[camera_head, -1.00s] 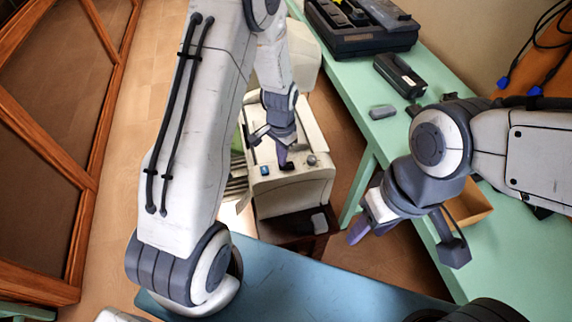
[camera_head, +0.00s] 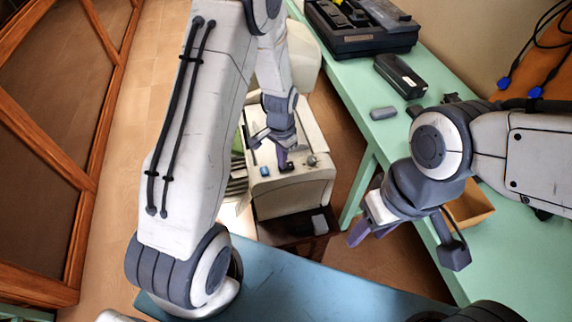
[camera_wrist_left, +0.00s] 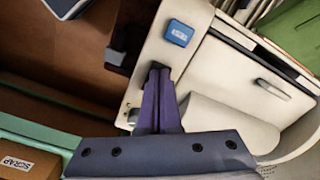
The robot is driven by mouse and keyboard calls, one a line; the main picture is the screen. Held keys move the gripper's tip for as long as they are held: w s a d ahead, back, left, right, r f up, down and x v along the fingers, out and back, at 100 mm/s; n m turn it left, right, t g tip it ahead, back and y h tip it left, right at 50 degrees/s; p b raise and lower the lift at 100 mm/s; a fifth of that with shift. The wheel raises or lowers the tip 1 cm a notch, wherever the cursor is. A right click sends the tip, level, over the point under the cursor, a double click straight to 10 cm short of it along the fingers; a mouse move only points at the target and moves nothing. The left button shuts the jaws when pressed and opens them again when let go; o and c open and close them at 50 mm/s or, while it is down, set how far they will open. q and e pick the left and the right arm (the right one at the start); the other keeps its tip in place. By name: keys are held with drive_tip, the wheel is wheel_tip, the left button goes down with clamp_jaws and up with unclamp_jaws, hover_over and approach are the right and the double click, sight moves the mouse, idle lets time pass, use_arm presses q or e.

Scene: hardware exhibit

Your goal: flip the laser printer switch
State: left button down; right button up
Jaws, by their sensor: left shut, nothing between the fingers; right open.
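The beige laser printer (camera_head: 292,196) stands past the blue surface's far edge in the head view. It also fills much of the left wrist view (camera_wrist_left: 219,73). A small blue labelled block (camera_head: 264,171) is on its top; it shows up close in the left wrist view (camera_wrist_left: 179,33). A small grey knob (camera_head: 312,160) sits to the right on the top. My left gripper (camera_head: 283,165) is shut and empty over the printer top, between block and knob. In the wrist view its fingertips (camera_wrist_left: 158,70) are beside the block; contact cannot be told. My right gripper (camera_head: 407,246) is open and empty.
A blue surface (camera_head: 300,285) lies in front. A wooden-framed partition (camera_head: 80,165) stands at the left.

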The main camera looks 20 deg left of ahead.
use_arm(q)
drive_tip(key=shift+r+p, duration=2.8)
drive_tip(key=shift+r, duration=0.7)
drive_tip(key=s+d+r+m, duration=0.1)
drive_tip(key=s+d+r, duration=0.8)
drive_tip(key=d+r, duration=0.3)
drive_tip(key=s+d+r, duration=0.1)
drive_tip(key=s+r, duration=0.3)
drive_tip(key=s, duration=0.3)
drive_tip(key=s+d+r+m+h, duration=0.1)
drive_tip(key=s+r, duration=0.2)
drive_tip(key=s, duration=0.4)
drive_tip(key=shift+s+r, duration=0.4)
